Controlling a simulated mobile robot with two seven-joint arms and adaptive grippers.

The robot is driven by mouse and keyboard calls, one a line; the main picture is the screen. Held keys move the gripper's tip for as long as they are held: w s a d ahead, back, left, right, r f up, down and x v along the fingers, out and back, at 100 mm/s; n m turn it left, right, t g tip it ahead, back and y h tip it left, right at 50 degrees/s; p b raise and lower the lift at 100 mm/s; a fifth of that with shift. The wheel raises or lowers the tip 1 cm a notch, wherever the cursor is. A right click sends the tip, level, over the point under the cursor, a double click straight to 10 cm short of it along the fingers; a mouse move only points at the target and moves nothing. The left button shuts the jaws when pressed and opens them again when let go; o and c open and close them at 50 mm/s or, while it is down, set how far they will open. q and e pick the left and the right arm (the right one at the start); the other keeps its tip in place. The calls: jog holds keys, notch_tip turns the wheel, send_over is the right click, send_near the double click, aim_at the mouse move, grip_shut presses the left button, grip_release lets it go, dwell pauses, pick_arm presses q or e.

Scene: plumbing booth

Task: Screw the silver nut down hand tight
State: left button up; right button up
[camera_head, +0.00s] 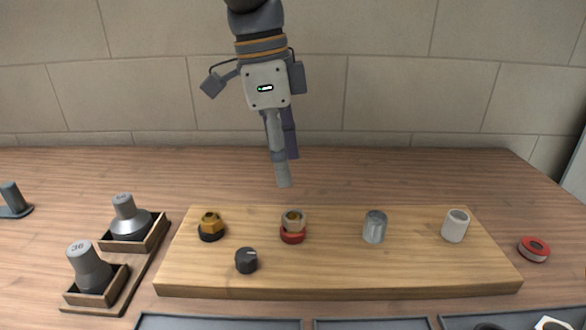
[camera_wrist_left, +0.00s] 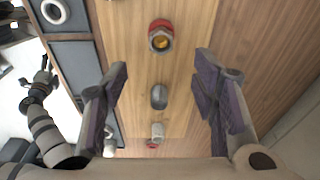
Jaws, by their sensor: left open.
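A silver nut (camera_head: 293,218) with a brass centre sits on a red collar (camera_head: 292,236) near the middle of the wooden board (camera_head: 335,270). The silver nut also shows in the left wrist view (camera_wrist_left: 160,42), beyond the fingertips. My left gripper (camera_head: 285,172) points down, above and behind the nut, apart from it. Its fingers are open and empty, spread wide in the left wrist view (camera_wrist_left: 162,63). My right gripper (camera_wrist_left: 42,78) appears small at the left of the left wrist view; its jaws are too small to read.
A brass fitting (camera_head: 210,225), a black knob (camera_head: 246,260), a grey cylinder (camera_head: 374,227) and a white cup (camera_head: 455,225) stand on the board. Two grey sockets (camera_head: 126,217) (camera_head: 88,267) sit in wooden trays at left. A red ring (camera_head: 533,249) lies at right. Grey trays (camera_head: 220,323) line the front.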

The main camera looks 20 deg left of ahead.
aim_at(294, 216)
pick_arm(q)
jog(key=f, duration=0.3)
jog(key=d+f, duration=0.1)
jog(key=f, duration=0.5)
jog(key=shift+w+d+f, duration=0.2)
jog(key=shift+w+f, duration=0.05)
jog(key=shift+f, duration=0.1)
